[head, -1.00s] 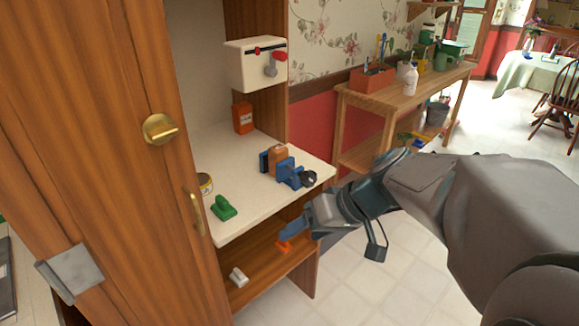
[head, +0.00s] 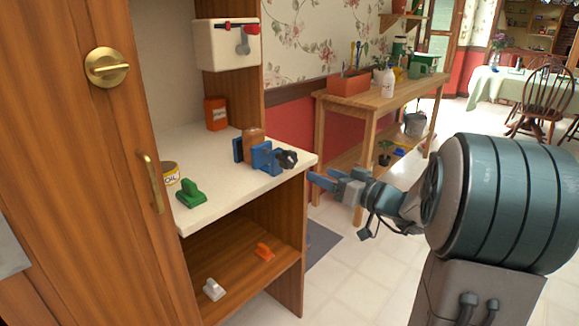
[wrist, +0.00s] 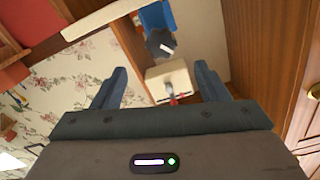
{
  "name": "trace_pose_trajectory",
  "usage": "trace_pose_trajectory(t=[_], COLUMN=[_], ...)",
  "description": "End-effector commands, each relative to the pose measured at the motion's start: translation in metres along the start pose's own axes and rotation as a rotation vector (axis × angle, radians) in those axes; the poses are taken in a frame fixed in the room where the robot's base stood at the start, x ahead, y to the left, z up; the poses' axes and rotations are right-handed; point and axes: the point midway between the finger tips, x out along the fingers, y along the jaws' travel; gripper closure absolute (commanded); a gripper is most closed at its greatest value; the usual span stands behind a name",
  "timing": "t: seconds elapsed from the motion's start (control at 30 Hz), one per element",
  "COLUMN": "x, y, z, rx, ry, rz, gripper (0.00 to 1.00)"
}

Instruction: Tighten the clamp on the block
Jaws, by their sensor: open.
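The blue clamp (head: 265,158) sits on the white counter near its right end, around or against a brown block (head: 254,142). Its dark knob (head: 289,159) faces right, near the counter's right edge. My gripper (head: 313,184) is open and empty, off the counter's right end, apart from the knob and a little lower in the picture. In the wrist view the clamp (wrist: 152,17) and its knob (wrist: 160,42) show at the top, beyond my spread fingers (wrist: 160,70). How firmly the clamp holds the block cannot be seen.
The counter (head: 235,185) also holds a green item (head: 190,194), an oil can (head: 170,172) and an orange can (head: 215,113). A white switch box (head: 226,45) hangs above. Orange (head: 264,252) and white (head: 213,289) items lie on the lower shelf. A workbench (head: 400,97) stands behind.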

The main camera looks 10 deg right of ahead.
Motion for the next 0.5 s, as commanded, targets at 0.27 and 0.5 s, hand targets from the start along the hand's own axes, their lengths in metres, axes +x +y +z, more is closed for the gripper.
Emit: trace_pose_trajectory(t=[0.27,0.5], x=[0.060,0.103], y=[-0.002,-0.002], z=[0.000,0.000], rx=[0.003,0.003], ry=[-0.002,-0.002], rz=[-0.005,-0.003], gripper=[0.32,0.32])
